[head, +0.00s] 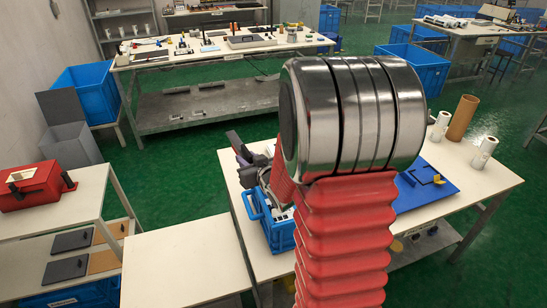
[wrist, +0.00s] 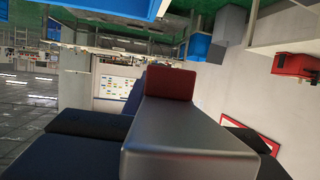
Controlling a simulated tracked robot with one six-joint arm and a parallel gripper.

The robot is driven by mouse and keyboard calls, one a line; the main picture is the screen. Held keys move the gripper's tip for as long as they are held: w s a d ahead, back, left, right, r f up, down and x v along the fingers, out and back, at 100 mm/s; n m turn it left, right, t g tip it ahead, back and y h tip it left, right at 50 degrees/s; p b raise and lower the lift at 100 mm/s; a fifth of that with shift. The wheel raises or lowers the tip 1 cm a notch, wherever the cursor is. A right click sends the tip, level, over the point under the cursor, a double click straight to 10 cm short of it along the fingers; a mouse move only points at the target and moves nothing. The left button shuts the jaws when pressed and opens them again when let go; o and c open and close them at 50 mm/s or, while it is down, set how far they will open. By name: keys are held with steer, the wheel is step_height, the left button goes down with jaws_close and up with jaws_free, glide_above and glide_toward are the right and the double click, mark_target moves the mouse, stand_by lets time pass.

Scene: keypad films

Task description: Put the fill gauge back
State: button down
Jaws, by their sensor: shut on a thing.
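A smooth grey bar with a dark red block at its far end fills the middle of the wrist view; I take it to be the fill gauge (wrist: 175,140). My gripper (wrist: 180,120) is shut on it, with dark finger parts at the left and right. In the head view my red ribbed arm and its metal cylinder hide much of the near table. Dark angular parts show left of the arm above a blue crate (head: 278,236); I cannot tell whether they are my gripper. The gauge's resting place cannot be made out.
The near table (head: 498,180) carries a blue board (head: 428,192), a brown tube (head: 462,117) and white rolls (head: 483,152). A red toolbox (head: 38,186) stands on a bench at left. A long cluttered table (head: 150,58) stands behind. The white tabletop (head: 185,262) at front is bare.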

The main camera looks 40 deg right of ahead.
steer(key=w+a+f+n+y, duration=0.1)
steer(key=w+a+y, duration=0.1)
steer(key=a, duration=1.9)
steer(key=shift+w+a+n, duration=0.3)
steer(key=shift+w+n, duration=0.1)
steer(key=shift+w, duration=0.05)
